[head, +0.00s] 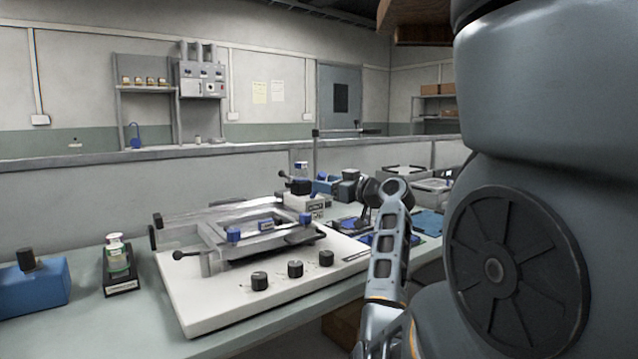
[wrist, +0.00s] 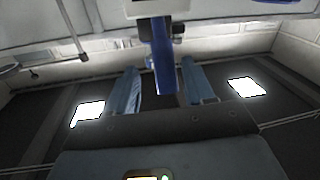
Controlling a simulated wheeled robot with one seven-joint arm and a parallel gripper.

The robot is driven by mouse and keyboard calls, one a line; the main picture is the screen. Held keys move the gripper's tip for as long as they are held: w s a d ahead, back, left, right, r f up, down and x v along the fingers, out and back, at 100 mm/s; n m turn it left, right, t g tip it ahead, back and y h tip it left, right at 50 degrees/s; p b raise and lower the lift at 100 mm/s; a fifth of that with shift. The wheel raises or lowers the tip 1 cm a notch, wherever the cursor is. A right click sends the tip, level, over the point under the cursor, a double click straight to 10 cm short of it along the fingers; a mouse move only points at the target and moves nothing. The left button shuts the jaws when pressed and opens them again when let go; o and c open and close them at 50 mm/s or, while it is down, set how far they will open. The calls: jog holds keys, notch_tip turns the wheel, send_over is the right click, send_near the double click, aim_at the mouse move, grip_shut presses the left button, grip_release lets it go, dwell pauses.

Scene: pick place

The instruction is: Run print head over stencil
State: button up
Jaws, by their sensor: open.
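A metal stencil frame (head: 205,243) with blue-topped clamps lies on a white machine base (head: 185,300) in the head view. A small white unit with a dark knob (head: 303,200) stands at its far right; I cannot tell whether this is the print head. In the wrist view my gripper (wrist: 160,68) is open, its two blue-grey fingers apart. A dark blue bar (wrist: 163,62) hanging from a pale block (wrist: 155,7) shows between the fingers, with gaps on both sides. My gripper is hidden in the head view behind my arm.
A green-labelled jar (head: 118,255) stands on a black holder left of the machine. A blue box (head: 35,287) is at far left. Grey trays (head: 432,190) and blue parts crowd the bench's right. A strip of bench (head: 80,330) at front left is clear.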

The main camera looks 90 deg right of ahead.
jog(key=shift+v, duration=1.5)
